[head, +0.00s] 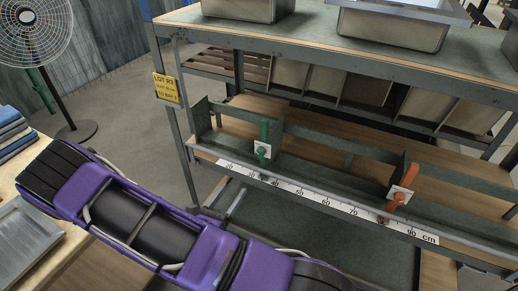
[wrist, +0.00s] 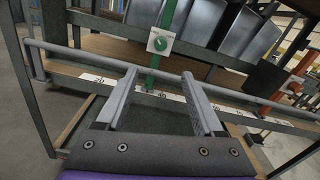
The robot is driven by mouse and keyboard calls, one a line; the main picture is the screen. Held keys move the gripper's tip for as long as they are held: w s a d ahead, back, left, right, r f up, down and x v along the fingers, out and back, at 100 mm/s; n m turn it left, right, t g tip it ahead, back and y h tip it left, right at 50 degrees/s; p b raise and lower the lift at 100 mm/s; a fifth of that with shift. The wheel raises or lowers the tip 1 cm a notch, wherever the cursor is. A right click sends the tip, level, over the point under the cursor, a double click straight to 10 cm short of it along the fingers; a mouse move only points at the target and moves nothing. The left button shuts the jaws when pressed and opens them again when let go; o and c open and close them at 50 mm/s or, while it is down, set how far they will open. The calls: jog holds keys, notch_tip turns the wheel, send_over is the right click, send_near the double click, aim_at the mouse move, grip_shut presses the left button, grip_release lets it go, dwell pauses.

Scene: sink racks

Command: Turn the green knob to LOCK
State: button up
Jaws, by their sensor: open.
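The green knob (head: 263,150) is small and round, on a white plate on an upright green post (head: 265,130) at the scaled rail. In the wrist view the knob (wrist: 160,43) is just above centre, and its white plate looks tilted. Its markings are too small to read, so I cannot tell its setting. My gripper (wrist: 159,74) is open and empty. Its two grey fingers are spread below the knob in the picture, with the lower post showing between them. The fingers appear apart from the knob; the distance is unclear. I cannot make out the gripper in the head view.
A white centimetre scale (head: 315,196) runs along the rack's front rail. An orange-red post (head: 404,188) with another white plate stands farther right. Metal sinks (head: 395,30) sit on the top shelf above. A fan (head: 35,30) and a table with folded blue cloths (head: 12,130) are at left.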

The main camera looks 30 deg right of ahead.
aim_at(259, 155)
jog(key=x, duration=1.7)
jog(key=shift+d, duration=0.2)
grip_shut()
